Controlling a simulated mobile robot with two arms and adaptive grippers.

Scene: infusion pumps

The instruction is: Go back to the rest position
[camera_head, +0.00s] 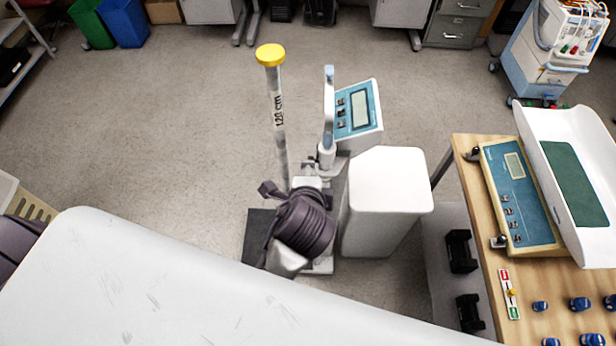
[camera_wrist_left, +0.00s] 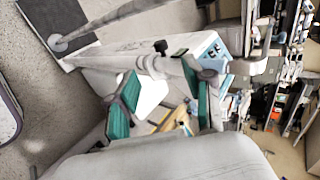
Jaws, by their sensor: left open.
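My left gripper (camera_wrist_left: 162,112) shows in the left wrist view. Its two fingers with teal pads are spread apart, with nothing seen held between them. Behind the fingers are a white box and part of a wooden surface. In the head view the fingers of my left gripper do not show. A dark ribbed part (camera_head: 305,225) stands in front of the scale there; I cannot tell surely whether it belongs to my arm. My right gripper is in neither view.
A standing scale has a yellow-topped height pole (camera_head: 278,110) and a display (camera_head: 358,110). A white box (camera_head: 388,190) stands beside it. At right, a wooden table (camera_head: 468,160) holds a baby scale (camera_head: 515,195). Bins (camera_head: 125,22) stand far left. Floor left of the pole is clear.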

